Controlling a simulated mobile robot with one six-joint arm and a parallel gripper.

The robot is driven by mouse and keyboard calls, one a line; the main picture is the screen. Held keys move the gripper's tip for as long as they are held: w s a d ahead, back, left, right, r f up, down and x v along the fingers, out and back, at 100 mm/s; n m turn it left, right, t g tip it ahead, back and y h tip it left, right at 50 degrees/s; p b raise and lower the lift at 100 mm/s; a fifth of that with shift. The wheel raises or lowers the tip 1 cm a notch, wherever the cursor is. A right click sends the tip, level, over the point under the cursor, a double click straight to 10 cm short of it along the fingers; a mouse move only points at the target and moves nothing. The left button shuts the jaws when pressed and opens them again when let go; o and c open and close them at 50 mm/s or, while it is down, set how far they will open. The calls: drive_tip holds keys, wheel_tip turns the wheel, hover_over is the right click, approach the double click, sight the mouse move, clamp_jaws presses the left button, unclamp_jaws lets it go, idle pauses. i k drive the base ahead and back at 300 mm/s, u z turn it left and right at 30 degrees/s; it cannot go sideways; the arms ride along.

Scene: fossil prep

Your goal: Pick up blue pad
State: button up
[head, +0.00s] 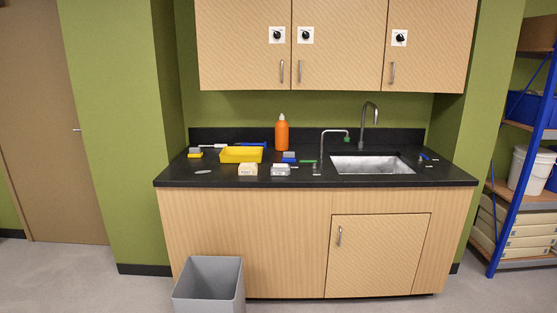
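What looks like the blue pad (289,159), a small block with a grey upper part and a blue lower part, lies on the black countertop (240,178). It is right of a yellow tray (241,155) and in front of an orange bottle (282,135). A similar small block in grey and yellow (195,153) lies at the left end of the counter. My gripper is not in view, so its state and its distance from the pad do not show.
Two pale boxes (248,169) (280,170) stand near the counter's front edge. A thin bent metal pipe (322,150) rises left of the sink (372,165). A grey bin (209,285) stands on the floor before the cabinet. Wall cabinets (340,45) hang above.

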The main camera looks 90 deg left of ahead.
sight(288, 158)
drive_tip(key=u, duration=0.35)
drive_tip(key=i, duration=0.8)
drive_tip(key=u, duration=0.75)
drive_tip(key=i, duration=0.6)
drive_tip(key=u, duration=0.7)
drive_tip(key=i, duration=0.55)
drive_tip(key=u, duration=0.85)
drive_tip(key=i, duration=0.6)
drive_tip(key=u, duration=0.65)
drive_tip(key=i, duration=0.85)
drive_tip(key=u, duration=0.35)
